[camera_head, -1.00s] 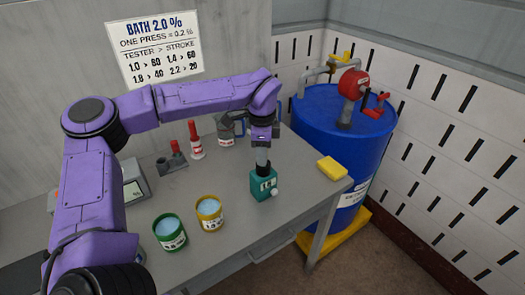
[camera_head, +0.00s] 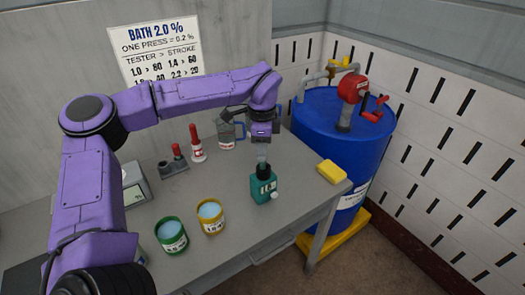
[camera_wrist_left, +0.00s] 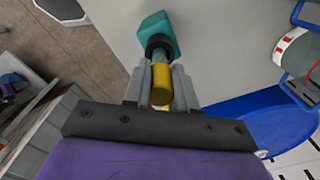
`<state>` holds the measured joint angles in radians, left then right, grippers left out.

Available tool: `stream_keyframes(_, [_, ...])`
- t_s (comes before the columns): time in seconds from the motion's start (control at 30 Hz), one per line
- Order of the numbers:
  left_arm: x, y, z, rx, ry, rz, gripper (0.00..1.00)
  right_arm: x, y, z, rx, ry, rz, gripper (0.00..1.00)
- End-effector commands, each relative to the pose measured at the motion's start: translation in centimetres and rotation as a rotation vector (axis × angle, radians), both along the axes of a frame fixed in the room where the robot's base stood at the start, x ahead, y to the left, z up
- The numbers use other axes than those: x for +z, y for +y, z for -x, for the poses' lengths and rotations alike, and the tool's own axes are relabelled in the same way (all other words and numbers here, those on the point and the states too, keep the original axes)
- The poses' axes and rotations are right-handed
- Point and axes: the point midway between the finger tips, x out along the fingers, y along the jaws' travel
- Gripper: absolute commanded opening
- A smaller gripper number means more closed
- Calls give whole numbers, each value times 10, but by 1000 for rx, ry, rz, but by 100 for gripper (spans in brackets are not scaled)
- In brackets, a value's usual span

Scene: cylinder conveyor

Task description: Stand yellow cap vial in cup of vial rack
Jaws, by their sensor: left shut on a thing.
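My left gripper (camera_head: 262,150) is above the teal box (camera_head: 264,189), which has a black collar on top and a white knob. In the left wrist view the fingers (camera_wrist_left: 160,88) are shut on the yellow cap vial (camera_wrist_left: 161,80). The vial's lower end points at the black collar; I cannot tell whether it is clear of it. The cap is hidden in the head view. The small grey vial rack (camera_head: 173,167) stands at the back left of the bench, with a red-capped vial (camera_head: 177,150) in it. My right gripper is not in view.
A red-and-white bottle (camera_head: 197,150) and a grey jug (camera_head: 230,132) stand behind. A green cup (camera_head: 171,241) and a yellow cup (camera_head: 211,223) of blue liquid stand in front. A yellow sponge-like block (camera_head: 331,173) lies near the right edge. A blue drum (camera_head: 345,150) stands beyond.

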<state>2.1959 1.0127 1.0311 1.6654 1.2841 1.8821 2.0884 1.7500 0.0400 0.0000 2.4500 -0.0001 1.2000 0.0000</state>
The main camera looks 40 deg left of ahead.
Motion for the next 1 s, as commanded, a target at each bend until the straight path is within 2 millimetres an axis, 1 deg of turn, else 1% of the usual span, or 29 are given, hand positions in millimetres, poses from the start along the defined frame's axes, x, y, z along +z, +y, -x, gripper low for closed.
stream_keyframes(0.1, [9,0,0,0,-1,-1,0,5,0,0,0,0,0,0])
stream_keyframes(0.53, [34,0,0,-1,-1,-1,0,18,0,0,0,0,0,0])
stream_keyframes(0.87, [35,-1,0,-10,0,0,0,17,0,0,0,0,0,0])
stream_keyframes(0.93, [32,-2,0,-70,0,-1,0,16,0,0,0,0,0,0])
stream_keyframes(0.97, [31,-4,0,-119,-1,-3,0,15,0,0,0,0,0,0])
stream_keyframes(1.0, [28,-6,1,-204,0,-4,0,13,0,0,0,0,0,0])
